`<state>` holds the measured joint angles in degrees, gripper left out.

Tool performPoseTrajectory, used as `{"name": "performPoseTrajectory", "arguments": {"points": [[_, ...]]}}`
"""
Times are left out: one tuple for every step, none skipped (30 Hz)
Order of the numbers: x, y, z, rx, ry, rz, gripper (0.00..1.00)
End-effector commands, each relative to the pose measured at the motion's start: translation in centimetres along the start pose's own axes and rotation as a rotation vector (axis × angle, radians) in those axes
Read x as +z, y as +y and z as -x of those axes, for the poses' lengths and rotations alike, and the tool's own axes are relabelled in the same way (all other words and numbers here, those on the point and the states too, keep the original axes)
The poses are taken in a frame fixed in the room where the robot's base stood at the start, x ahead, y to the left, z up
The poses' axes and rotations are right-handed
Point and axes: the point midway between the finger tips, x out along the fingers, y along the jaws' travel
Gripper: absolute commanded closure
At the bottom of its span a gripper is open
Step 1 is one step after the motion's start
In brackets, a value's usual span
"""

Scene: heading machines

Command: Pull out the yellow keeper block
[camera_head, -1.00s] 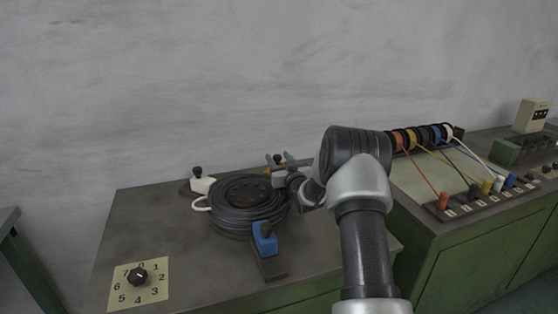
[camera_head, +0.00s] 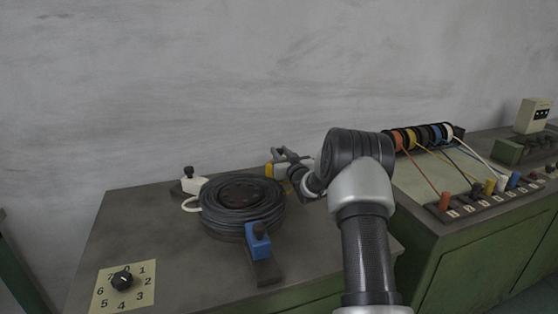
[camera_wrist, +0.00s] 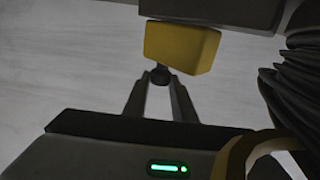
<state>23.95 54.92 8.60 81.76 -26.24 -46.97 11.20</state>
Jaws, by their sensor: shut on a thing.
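The yellow keeper block (camera_wrist: 182,48) is large in the wrist view, with a dark knob (camera_wrist: 160,75) on it. My gripper (camera_wrist: 160,79) has its two fingertips closed on that knob. The block lies close against or just by a dark slab edge at the top of that view; I cannot tell whether they touch. In the head view the yellow block (camera_head: 269,169) shows small at the back right of the black coil (camera_head: 243,205), partly hidden. My gripper (camera_head: 282,154) is over it there.
A blue block (camera_head: 258,243) with a dark knob stands at the coil's front and a white block (camera_head: 194,184) at its back left. A numbered dial (camera_head: 122,281) is at the bench's front left. Spools with coloured wires (camera_head: 425,136) stand right of my arm.

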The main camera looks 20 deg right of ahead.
Motion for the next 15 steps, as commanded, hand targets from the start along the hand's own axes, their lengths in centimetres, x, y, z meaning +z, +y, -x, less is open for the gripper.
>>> {"name": "performPoseTrajectory", "arguments": {"points": [[-0.26, 0.34, -0.12, 0.005, 0.003, 0.001, 1.00], [-0.32, 0.37, -0.13, 0.006, 0.003, 0.001, 1.00], [-0.37, 0.39, -0.13, 0.006, 0.004, 0.001, 1.00], [-0.38, 0.42, -0.13, 0.007, 0.004, 0.001, 1.00], [-0.40, 0.44, -0.13, 0.007, 0.004, 0.001, 1.00], [-0.42, 0.46, -0.14, 0.008, 0.004, 0.002, 1.00], [-0.43, 0.48, -0.14, 0.008, 0.005, 0.002, 1.00], [-0.44, 0.49, -0.14, 0.008, 0.005, 0.002, 1.00], [-0.47, 0.51, -0.14, 0.008, 0.005, 0.002, 0.69], [-0.46, 0.50, -0.14, 0.008, 0.005, 0.002, 0.64], [-0.44, 0.49, -0.13, 0.008, 0.005, 0.002, 0.59], [-0.41, 0.46, -0.12, 0.007, 0.004, 0.002, 0.57], [-0.39, 0.44, -0.12, 0.007, 0.004, 0.002, 0.57], [-0.37, 0.42, -0.12, 0.007, 0.004, 0.002, 0.57], [-0.35, 0.39, -0.11, 0.006, 0.004, 0.002, 0.57]]}}
